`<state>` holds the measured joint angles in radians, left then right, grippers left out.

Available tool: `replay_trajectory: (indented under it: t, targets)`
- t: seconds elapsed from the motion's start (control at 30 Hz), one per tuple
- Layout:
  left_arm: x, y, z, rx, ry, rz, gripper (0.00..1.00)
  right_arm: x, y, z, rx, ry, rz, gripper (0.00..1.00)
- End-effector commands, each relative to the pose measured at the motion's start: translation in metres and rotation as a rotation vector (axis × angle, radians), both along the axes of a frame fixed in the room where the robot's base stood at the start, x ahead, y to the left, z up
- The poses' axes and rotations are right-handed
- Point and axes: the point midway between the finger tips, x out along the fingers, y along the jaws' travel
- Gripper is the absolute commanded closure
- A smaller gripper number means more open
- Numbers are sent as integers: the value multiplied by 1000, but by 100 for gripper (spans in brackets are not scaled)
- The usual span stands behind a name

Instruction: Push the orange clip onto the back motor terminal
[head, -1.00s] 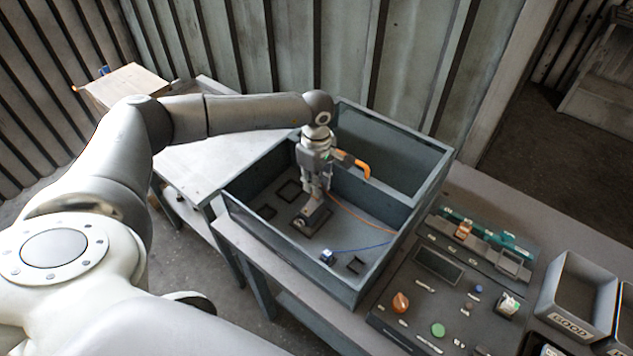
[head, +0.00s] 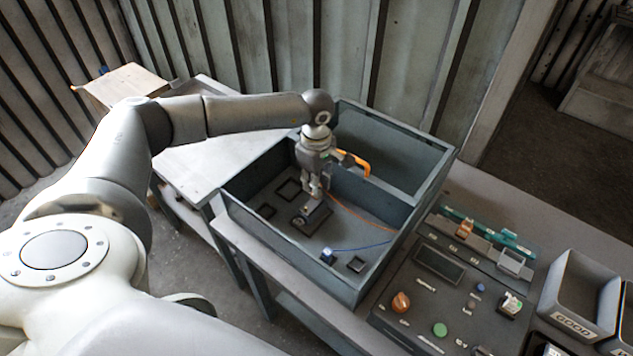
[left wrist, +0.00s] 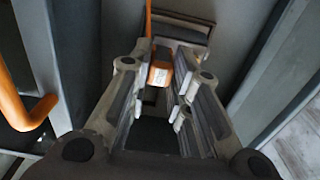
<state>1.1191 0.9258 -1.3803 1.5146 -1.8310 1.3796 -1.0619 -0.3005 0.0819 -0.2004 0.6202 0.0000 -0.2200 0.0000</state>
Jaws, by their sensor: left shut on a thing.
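My left gripper (head: 313,196) points down inside the grey housing box (head: 265,235), over a dark block-like part (head: 312,217) on its floor, which seems to be the motor. In the left wrist view, the orange clip (left wrist: 160,75) with a pale label sits between the fingertips of the left gripper (left wrist: 165,92), which is shut on it. An orange wire (head: 355,213) runs from the clip's area across the box floor. The back terminal is hidden or too small to make out, so contact with it cannot be told. My right gripper is out of view.
A blue clip (head: 327,257) with a blue wire lies on the box floor near the front. An orange hooked bar (head: 355,162) stands near the inner divider. Box walls surround the gripper. Right of the box are a control panel (head: 400,330) and a GOOD bin (head: 545,318).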

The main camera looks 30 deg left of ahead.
Motion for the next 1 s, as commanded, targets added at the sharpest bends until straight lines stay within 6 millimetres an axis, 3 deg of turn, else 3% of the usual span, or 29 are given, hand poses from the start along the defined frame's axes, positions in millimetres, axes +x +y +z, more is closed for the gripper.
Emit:
replay_trajectory:
  t: [1.0]
  targets:
    - [0,0,-11,0,0,0,95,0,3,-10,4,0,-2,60]
